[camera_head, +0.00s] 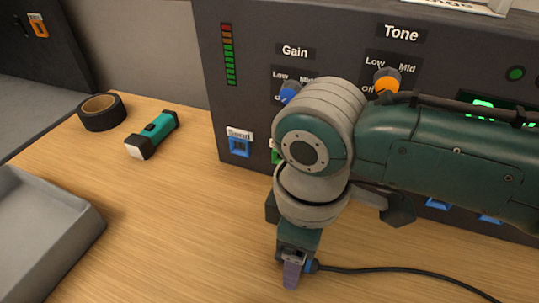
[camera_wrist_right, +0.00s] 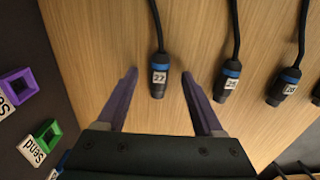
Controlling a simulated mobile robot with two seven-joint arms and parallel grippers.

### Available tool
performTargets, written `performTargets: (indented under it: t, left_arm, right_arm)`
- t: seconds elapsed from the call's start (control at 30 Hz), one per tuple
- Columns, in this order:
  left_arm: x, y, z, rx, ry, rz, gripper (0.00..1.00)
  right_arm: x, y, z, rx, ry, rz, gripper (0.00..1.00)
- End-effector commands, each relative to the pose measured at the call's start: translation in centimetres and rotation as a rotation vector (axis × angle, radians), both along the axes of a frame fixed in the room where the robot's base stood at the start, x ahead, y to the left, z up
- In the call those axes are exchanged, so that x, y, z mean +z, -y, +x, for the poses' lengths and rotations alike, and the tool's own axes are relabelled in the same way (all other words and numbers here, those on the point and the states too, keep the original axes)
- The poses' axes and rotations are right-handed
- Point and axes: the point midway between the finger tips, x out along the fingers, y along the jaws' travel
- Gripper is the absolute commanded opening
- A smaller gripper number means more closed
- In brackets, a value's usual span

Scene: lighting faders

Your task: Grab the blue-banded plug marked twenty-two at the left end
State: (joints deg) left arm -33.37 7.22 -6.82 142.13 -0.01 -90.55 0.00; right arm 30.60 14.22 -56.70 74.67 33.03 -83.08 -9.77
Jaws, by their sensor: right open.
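The plug marked 22 (camera_wrist_right: 159,76) is dark with a blue band and a white label, and its black cable runs up the right wrist view. It is the leftmost of the plugs there. My right gripper (camera_wrist_right: 159,74) is open, with its purple fingers on either side of the plug, apart from it. I cannot tell the exact height gap. In the head view my right gripper (camera_head: 291,272) points down over the table, and a blue-banded plug end (camera_head: 312,267) shows just beside it, mostly hidden. My left gripper is not in view.
More blue-banded plugs, one (camera_wrist_right: 228,80) and another (camera_wrist_right: 284,86), lie to the right. The dark console (camera_head: 225,105) stands behind, with a blue Send socket (camera_head: 239,147). A tape roll (camera_head: 102,112), flashlight (camera_head: 153,133) and grey tray (camera_head: 60,215) are at left.

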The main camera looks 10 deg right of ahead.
Motion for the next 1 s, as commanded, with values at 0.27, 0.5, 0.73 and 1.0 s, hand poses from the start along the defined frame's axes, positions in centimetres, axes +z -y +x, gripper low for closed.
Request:
performTargets:
  t: [0.27,0.5,0.73,1.0]
  left_arm:
    - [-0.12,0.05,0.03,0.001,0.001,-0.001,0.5]
    - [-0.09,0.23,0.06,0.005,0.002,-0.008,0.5]
    - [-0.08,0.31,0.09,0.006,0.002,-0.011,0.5]
    - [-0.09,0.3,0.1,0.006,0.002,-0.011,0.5]
  right_arm:
    - [-0.44,-0.03,-0.01,0.0,0.001,0.001,0.69]
    - [-0.42,-0.02,0.0,0.0,0.001,0.001,0.42]
    - [-0.41,-0.01,0.01,0.0,0.001,0.001,0.16]
    - [-0.4,-0.02,0.01,0.0,0.001,0.0,0.0]
